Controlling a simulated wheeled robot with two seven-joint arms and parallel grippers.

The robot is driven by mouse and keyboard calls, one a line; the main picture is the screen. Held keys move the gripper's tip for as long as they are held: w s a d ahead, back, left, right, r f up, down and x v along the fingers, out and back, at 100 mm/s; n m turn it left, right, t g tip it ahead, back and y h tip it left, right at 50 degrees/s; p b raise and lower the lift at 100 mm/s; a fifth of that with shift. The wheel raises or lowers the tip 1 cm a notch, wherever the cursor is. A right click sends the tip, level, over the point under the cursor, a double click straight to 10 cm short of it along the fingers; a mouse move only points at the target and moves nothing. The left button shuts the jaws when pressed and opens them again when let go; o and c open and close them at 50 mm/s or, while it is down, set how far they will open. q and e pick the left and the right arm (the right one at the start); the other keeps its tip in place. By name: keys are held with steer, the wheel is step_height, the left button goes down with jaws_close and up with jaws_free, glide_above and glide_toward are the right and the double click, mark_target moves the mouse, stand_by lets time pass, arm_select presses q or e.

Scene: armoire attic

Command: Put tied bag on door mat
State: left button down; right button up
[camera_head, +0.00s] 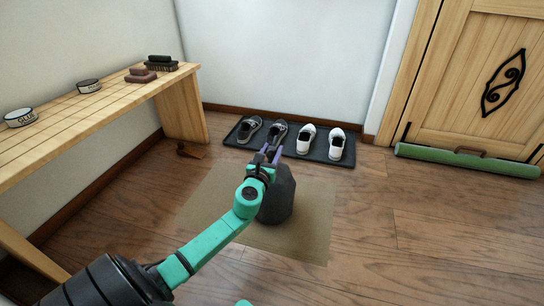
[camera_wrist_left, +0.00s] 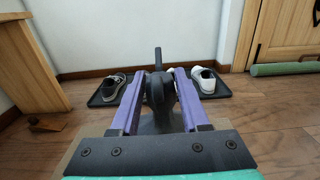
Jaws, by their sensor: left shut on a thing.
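The dark grey tied bag (camera_head: 278,199) is upright over the tan door mat (camera_head: 303,240) in the head view. I cannot tell whether its base touches the mat. My left gripper (camera_head: 267,156) is shut on the bag's tied top from above. In the left wrist view the bag's dark knot (camera_wrist_left: 158,88) sits between the purple fingers of my left gripper (camera_wrist_left: 157,95), with the loose end sticking up past them. The lower bag is mostly hidden there. My right gripper is not in view.
A dark shoe tray (camera_head: 318,155) with several shoes stands behind the mat by the wall. A green roll (camera_head: 465,162) lies by the wooden door at right. Floor right of the mat is clear.

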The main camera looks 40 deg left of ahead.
arm_select(q)
steer(key=shift+c, duration=1.9)
jaws_free()
steer(key=p+v, duration=0.3)
steer(key=v, duration=0.9)
